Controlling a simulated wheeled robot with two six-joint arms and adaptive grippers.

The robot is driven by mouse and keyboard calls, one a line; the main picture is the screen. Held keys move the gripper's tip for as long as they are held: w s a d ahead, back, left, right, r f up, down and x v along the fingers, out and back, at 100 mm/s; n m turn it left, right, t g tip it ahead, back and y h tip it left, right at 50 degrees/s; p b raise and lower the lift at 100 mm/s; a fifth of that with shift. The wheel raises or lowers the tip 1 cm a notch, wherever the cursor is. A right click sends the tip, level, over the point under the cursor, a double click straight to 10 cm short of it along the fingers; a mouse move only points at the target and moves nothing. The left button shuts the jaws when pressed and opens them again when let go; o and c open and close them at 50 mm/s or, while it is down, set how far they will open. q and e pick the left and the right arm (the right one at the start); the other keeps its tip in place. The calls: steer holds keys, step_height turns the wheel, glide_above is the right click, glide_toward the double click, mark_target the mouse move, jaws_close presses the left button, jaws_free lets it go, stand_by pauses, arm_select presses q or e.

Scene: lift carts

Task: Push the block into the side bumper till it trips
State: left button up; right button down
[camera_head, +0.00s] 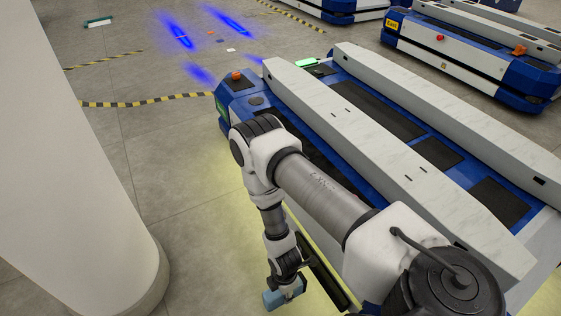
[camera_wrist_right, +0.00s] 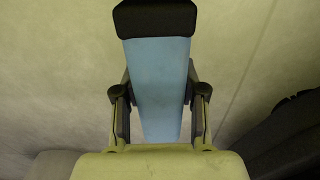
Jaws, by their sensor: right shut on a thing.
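A light blue block (camera_head: 284,295) is held low beside the lift cart, near the bottom of the head view. The right wrist view shows the blue block (camera_wrist_right: 158,85) lengthwise, with a black end piece at the top. My right gripper (camera_head: 287,282) is shut on it, one finger on each side; the gripper (camera_wrist_right: 160,98) also shows in the wrist view. The side bumper (camera_head: 325,271) is a long black strip low along the cart's near side. In the head view the block lies left of it; I cannot tell whether they touch. My left gripper is not in view.
The blue lift cart (camera_head: 238,97) carries two long pale beams and an orange button at its corner. A white column (camera_head: 85,150) fills the left side. Bare floor lies between them. Other carts (camera_head: 470,60) stand at the back right.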

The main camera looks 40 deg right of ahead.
steer(key=shift+s+d+p, duration=0.25)
steer(key=shift+d+p, duration=0.35)
steer(key=shift+d, duration=0.5)
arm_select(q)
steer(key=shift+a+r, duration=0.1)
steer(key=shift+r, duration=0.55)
